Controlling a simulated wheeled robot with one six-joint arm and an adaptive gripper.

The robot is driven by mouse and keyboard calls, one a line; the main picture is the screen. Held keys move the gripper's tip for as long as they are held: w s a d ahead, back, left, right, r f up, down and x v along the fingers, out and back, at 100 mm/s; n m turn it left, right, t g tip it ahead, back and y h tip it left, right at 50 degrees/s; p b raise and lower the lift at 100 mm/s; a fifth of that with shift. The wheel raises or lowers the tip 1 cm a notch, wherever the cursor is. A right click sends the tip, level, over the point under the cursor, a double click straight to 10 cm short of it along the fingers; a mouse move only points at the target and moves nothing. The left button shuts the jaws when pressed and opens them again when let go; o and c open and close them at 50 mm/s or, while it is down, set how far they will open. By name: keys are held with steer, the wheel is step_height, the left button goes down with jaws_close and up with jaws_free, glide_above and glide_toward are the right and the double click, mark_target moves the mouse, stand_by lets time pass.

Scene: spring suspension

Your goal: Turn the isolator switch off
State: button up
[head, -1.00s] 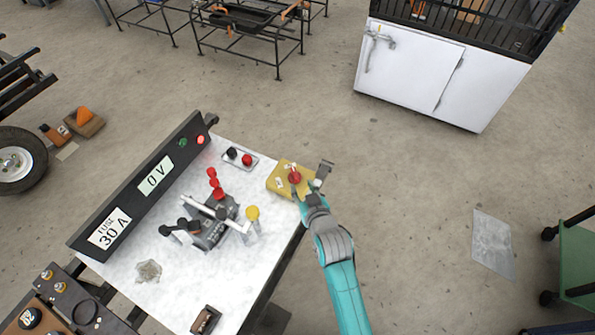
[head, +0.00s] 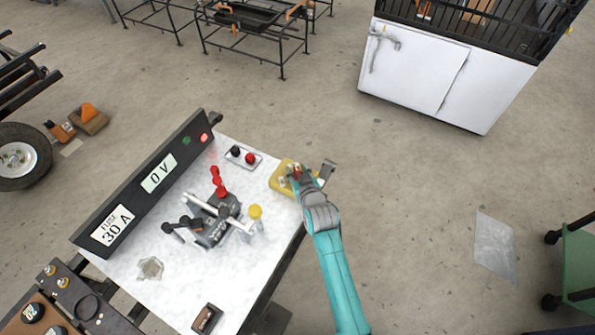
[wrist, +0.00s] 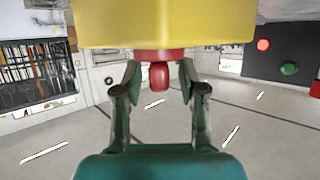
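The isolator switch is a yellow box (head: 279,177) with a red knob on its face, at the right edge of the white bench. In the head view my gripper (head: 300,178) is at the box and covers most of the knob. In the wrist view the yellow box (wrist: 165,25) fills the top, and the red knob (wrist: 160,76) points towards my gripper (wrist: 159,76). The two fingers stand on either side of the knob, with a visible gap on both sides. My gripper is open and holds nothing. Small pale marks beside the knob are too small to read.
The white bench top (head: 185,285) carries a lever unit (head: 210,229) with red, black and yellow knobs, and a plate with black and red terminals (head: 243,157). A dark panel (head: 140,185) reads "0 V" and "FUSE 30 A".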

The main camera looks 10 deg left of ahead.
jaws_close()
steer(key=shift+d+n+g+y, duration=0.1)
steer(key=shift+n+g+y, duration=0.2)
steer(key=shift+n+y, duration=0.35)
steer(key=shift+w+n+g+y, duration=0.1)
steer(key=shift+n+g+y, duration=1.3)
steer(key=shift+n+y, duration=0.4)
steer(key=n+g+y, duration=0.1)
steer(key=n+g, duration=0.1)
steer(key=n+g+y, duration=0.1)
steer(key=n+g, duration=0.1)
steer(key=shift+r+n+g+y, duration=0.1)
steer(key=shift+n+g+y, duration=0.15)
steer(key=shift+n+g, duration=0.15)
steer(key=n+g, duration=0.4)
steer(key=g, duration=0.1)
steer(key=shift+y, duration=0.3)
steer(key=shift+n+g+h, duration=0.4)
steer(key=shift+n+g, duration=0.85)
steer(key=shift+g, duration=0.05)
steer(key=shift+f+n+g+h, duration=0.2)
steer(key=shift+n+g+h, duration=0.2)
steer(key=shift+n+g, duration=0.65)
